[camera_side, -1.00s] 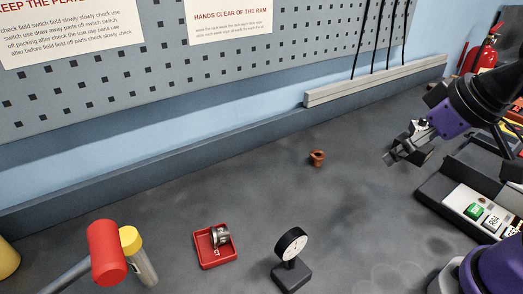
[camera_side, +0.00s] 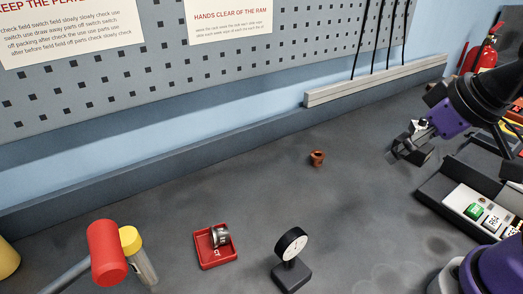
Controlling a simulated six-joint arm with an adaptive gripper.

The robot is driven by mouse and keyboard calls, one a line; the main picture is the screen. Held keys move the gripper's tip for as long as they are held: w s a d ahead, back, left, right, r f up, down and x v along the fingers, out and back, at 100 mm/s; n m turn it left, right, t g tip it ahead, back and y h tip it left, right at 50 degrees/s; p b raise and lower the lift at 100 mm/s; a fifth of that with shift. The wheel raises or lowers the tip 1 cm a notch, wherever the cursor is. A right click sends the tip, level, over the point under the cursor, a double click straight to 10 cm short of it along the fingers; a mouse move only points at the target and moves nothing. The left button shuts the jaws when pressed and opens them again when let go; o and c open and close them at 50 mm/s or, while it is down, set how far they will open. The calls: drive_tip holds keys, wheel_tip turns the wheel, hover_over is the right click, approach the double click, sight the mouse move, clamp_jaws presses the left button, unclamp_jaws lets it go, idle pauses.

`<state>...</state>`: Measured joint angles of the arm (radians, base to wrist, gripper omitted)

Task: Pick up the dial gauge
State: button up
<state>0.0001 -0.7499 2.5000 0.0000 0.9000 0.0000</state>
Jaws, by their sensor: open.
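The dial gauge (camera_side: 291,245) stands upright on the grey bench at the bottom centre. It has a round white face with a black rim and a dark block base. My gripper (camera_side: 404,159) is at the upper right, above the bench, open and empty. It is well apart from the gauge, up and to the right of it in the picture.
A red tray (camera_side: 214,259) holding a metal part lies left of the gauge. A red mallet (camera_side: 106,252) and a yellow-capped tube (camera_side: 137,258) are further left. A small copper-coloured piece (camera_side: 317,158) and a button panel (camera_side: 478,211) are to the right. The bench between is clear.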

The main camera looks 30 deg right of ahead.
drive_tip(key=n+g+y, duration=0.5)
drive_tip(key=n+g, duration=0.1)
drive_tip(key=n, duration=1.3)
hover_over(294, 233)
drive_tip(key=d, duration=0.3)
wheel_tip(294, 233, down, 2)
drive_tip(key=x, duration=0.4)
drive_tip(key=shift+a+f, duration=0.1)
drive_tip(key=shift+h, duration=0.3)
drive_tip(key=x, duration=0.5)
drive_tip(key=shift+a+f, duration=0.1)
drive_tip(key=shift+f, duration=0.15)
drive_tip(key=shift+w, duration=0.1)
clamp_jaws()
